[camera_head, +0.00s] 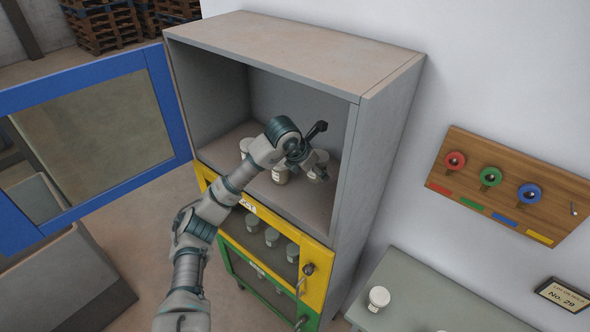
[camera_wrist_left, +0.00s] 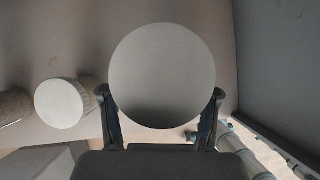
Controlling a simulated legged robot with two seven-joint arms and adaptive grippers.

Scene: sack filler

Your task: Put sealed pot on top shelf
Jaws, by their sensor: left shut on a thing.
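A pot with a pale round lid (camera_wrist_left: 162,70) is between the two fingers of my left gripper (camera_wrist_left: 160,100), which is shut on it, in the left wrist view. In the head view my left arm reaches into the open top compartment of the cabinet (camera_head: 300,38), and the held pot (camera_head: 318,171) shows below the gripper (camera_head: 315,158). Whether its base touches the shelf (camera_head: 298,200) is hard to tell. Two other pots stand on that shelf: one at the back left (camera_head: 245,146) and one (camera_head: 280,174) partly behind my arm. My right gripper is not in view.
The blue door (camera_head: 160,95) stands wide open to the left. The yellow door (camera_head: 318,262) below is shut, with several pots behind its pane. A side table (camera_head: 420,285) bears a white-lidded pot (camera_head: 378,298). A wooden board (camera_head: 510,190) with coloured knobs hangs on the wall.

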